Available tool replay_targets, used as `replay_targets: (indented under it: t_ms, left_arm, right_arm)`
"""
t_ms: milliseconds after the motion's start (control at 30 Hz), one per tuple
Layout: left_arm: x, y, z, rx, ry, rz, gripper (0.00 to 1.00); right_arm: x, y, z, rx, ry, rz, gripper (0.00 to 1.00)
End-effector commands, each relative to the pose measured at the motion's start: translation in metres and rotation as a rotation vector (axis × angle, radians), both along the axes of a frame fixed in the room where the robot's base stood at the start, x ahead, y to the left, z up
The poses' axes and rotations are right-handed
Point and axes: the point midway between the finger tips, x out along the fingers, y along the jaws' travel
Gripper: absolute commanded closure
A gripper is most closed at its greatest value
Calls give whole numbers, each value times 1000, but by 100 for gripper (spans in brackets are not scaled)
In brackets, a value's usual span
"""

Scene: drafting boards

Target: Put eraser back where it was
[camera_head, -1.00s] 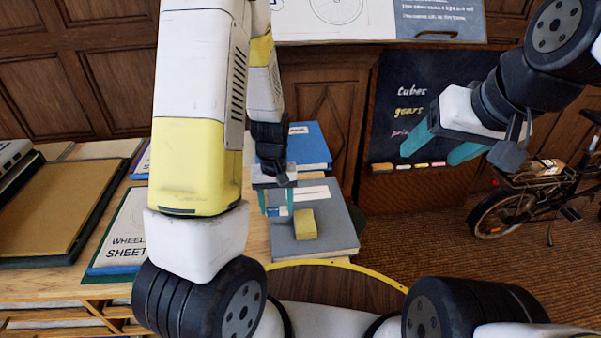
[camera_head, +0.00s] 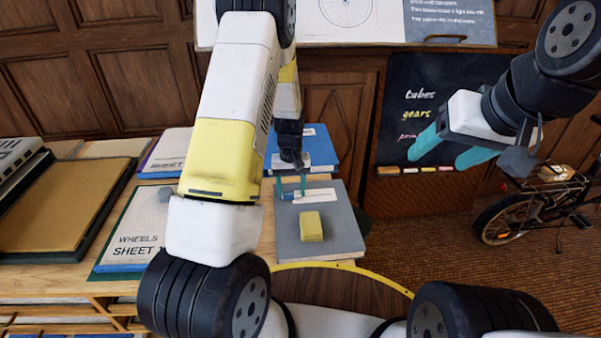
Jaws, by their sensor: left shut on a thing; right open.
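A yellow block (camera_head: 311,226), which may be the eraser, lies on the grey book (camera_head: 342,232) on the desk. My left gripper (camera_head: 290,188) is above the back left part of that book, its teal fingers pointing down. It is shut on a small blue thing (camera_head: 288,196), partly hidden by the fingers; I cannot tell exactly what it is. The yellow block is in front of the fingers and apart from them. My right gripper (camera_head: 445,150) is open and empty in front of the chalkboard at the right.
A blue book (camera_head: 322,142) lies behind the grey one. White sheet pads (camera_head: 135,232) and a brown board (camera_head: 60,205) fill the left of the desk. The chalkboard (camera_head: 400,120) has small coloured pieces on its ledge. A bicycle (camera_head: 510,215) stands at the right.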

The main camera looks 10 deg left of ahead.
Motion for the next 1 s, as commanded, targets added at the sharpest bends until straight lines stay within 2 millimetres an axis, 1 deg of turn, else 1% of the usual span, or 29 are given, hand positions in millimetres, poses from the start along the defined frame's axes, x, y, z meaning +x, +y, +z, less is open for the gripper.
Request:
replay_targets:
  t_ms: [267,300,400,667,767,867,1000]
  left_arm:
    - [0,0,-2,0,0,0,96]
    - [0,0,-2,-1,-1,0,41]
    - [0,0,-2,-1,-1,0,23]
    - [0,-1,-2,-1,-1,-1,23]
    - [0,-1,1,0,-2,-1,23]
    - [1,-1,12,-1,-3,-1,23]
    - [1,-1,39,-1,-7,-1,23]
  right_arm:
    - [0,0,0,0,0,0,32]
    - [0,0,0,0,0,0,32]
    - [0,0,0,0,0,0,32]
    - [0,0,0,0,0,0,32]
    - [0,0,0,0,0,0,32]
    - [0,0,0,0,0,0,32]
    - [0,0,0,0,0,0,32]
